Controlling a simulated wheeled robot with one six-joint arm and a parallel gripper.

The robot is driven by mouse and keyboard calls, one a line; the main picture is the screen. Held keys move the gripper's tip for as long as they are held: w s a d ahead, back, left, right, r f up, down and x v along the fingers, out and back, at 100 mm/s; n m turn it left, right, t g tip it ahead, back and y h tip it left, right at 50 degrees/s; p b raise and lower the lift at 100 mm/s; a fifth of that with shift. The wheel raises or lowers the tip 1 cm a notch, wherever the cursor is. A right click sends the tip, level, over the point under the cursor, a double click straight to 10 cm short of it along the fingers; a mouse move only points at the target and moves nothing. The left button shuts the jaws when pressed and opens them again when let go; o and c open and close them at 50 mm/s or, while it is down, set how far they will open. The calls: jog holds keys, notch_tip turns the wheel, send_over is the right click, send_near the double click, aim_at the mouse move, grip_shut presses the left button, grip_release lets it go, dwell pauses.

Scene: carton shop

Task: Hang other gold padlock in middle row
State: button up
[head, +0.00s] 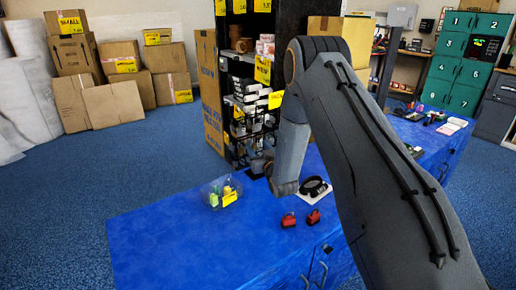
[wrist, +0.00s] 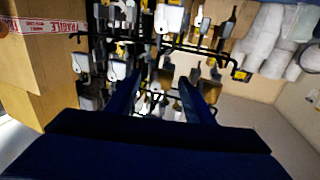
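My gripper (wrist: 160,77) points at a black display rack with hooks, which fills much of the wrist view (wrist: 160,45). Its two dark blue fingers stand apart, and I see nothing clearly clamped between them. Several silver-grey padlocks (wrist: 117,69) and cards hang on the hooks. Small yellow-gold spots show among them, but I cannot tell a gold padlock for sure. In the head view, the rack (head: 250,100) stands behind the blue counter, and my gripper is at its lower front, small and dark. The hook rows are partly hidden by my arm.
The blue counter (head: 150,245) carries a clear bowl (head: 210,195) with yellow and green items, two red objects (head: 289,220), and a black ring-like thing (head: 313,185) on a white card. Cartons (head: 110,104) are piled back left. A tall carton (head: 208,85) adjoins the rack. Blue floor at left is clear.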

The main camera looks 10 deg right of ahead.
jog(key=s+r+g+h, duration=0.1)
jog(key=s+g, duration=0.7)
jog(key=s, duration=1.5)
jog(key=s+d+r+m+g+h+b, duration=0.1)
jog(key=s+r+g, duration=0.2)
jog(key=s+g, duration=0.6)
jog(key=s, duration=1.4)
jog(key=shift+s+r, duration=0.2)
jog(key=shift+s, duration=0.15)
